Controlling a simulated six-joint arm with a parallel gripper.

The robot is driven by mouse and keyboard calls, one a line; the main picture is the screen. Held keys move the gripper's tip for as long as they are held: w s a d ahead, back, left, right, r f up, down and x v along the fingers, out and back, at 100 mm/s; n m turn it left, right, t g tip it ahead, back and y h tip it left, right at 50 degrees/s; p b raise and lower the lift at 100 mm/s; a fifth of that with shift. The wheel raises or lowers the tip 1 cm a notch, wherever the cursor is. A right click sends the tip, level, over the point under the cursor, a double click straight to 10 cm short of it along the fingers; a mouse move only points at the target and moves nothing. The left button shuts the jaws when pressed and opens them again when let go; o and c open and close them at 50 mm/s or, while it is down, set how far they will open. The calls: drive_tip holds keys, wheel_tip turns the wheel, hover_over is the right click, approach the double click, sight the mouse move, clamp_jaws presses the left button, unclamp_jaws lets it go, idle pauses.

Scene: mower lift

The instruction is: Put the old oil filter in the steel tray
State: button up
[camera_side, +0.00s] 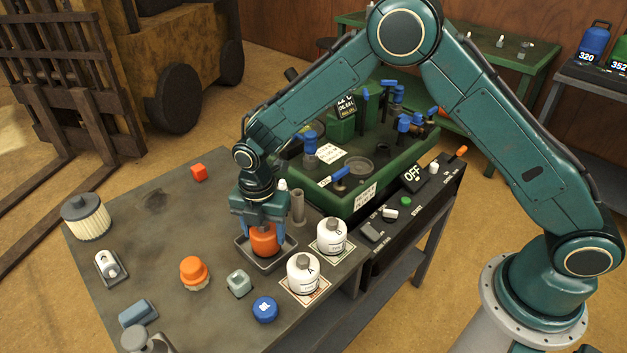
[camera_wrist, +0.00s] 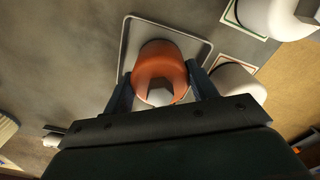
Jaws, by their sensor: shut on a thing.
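The old oil filter seems to be the orange-red cylinder (camera_side: 264,240) between the fingers of my gripper (camera_side: 264,232). It also shows in the wrist view (camera_wrist: 160,66), with a pale hexagonal end facing the camera. My gripper (camera_wrist: 160,88) is shut on it, one blue finger on each side. The steel tray (camera_side: 279,262) is a shallow grey square tray under the filter, and its rim shows around the filter in the wrist view (camera_wrist: 124,46). The filter is over or inside the tray. I cannot tell whether its bottom touches the tray floor.
White bottles A (camera_side: 303,274) and B (camera_side: 332,237) stand close to the tray's right. A grey upright tube (camera_side: 298,207) stands behind it. An orange-capped item (camera_side: 194,272), a grey block (camera_side: 239,283) and a blue cap (camera_side: 265,309) lie in front. The table's back left is mostly clear.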

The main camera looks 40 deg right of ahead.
drive_tip(key=shift+f, duration=0.2)
drive_tip(key=o, duration=1)
drive_tip(key=shift+f, duration=0.1)
drive_tip(key=shift+r, duration=0.2)
wheel_tip(320, 180, up, 12)
drive_tip(key=shift+f, duration=0.15)
idle(0.5)
